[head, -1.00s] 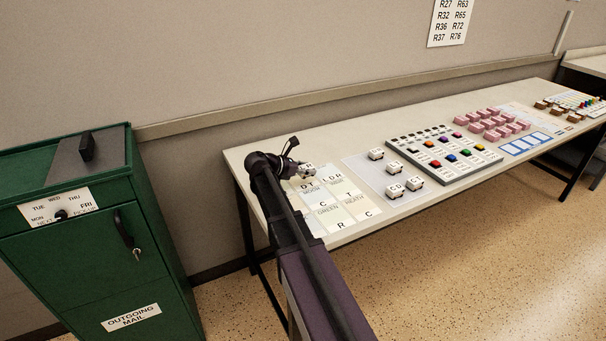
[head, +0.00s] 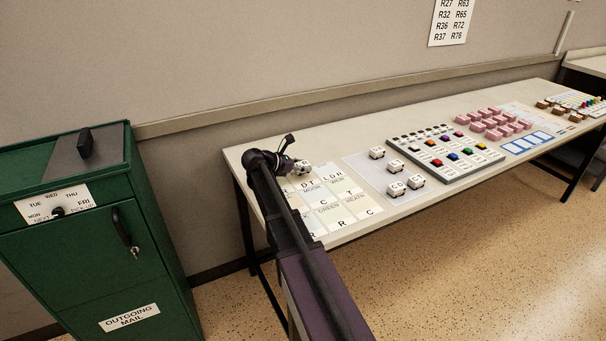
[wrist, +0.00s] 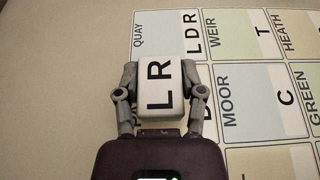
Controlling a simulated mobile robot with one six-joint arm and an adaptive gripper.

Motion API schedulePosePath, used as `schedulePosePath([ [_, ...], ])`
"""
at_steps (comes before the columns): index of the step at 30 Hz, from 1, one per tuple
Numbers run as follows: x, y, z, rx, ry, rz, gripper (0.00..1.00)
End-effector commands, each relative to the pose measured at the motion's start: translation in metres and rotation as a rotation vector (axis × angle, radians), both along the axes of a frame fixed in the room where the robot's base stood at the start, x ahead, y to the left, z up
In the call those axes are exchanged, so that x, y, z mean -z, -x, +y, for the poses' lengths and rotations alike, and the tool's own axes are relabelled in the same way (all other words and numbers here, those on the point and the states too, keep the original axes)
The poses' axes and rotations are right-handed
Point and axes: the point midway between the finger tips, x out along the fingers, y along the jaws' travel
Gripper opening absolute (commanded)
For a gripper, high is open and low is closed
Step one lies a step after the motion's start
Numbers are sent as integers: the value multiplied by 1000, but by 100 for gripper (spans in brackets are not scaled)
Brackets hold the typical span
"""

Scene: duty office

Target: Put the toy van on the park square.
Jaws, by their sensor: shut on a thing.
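The toy van (wrist: 160,85) is a white block with LR on its top. In the wrist view my gripper (wrist: 161,80) is shut on its two sides, over the left part of the letter-board. In the head view the van (head: 302,168) and my gripper (head: 293,167) are at the board's far left corner. Whether the van touches the surface I cannot tell. The board (head: 340,192) has pale squares; QUAY (wrist: 150,45), WEIR (wrist: 230,35), MOOR (wrist: 240,90), HEATH and GREEN are readable. I cannot read a PARK label; my gripper and arm hide some squares.
Several similar white vans, one marked CD (head: 396,188), stand on a grey mat (head: 365,178) to the right. Beyond are a panel of coloured buttons (head: 450,152) and pink blocks (head: 488,125). A green mail cabinet (head: 90,240) stands left of the table. The table's left end is bare.

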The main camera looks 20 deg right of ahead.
Motion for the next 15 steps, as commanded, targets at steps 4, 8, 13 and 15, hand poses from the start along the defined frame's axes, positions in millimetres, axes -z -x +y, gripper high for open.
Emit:
schedulePosePath([
  [4, 16, 0, 0, 0, 0, 0, 8],
  [8, 21, 0, 0, 0, 0, 0, 8],
  [13, 20, 0, -1, 1, 0, 0, 8],
  [15, 20, 0, -1, 1, 0, 0, 8],
])
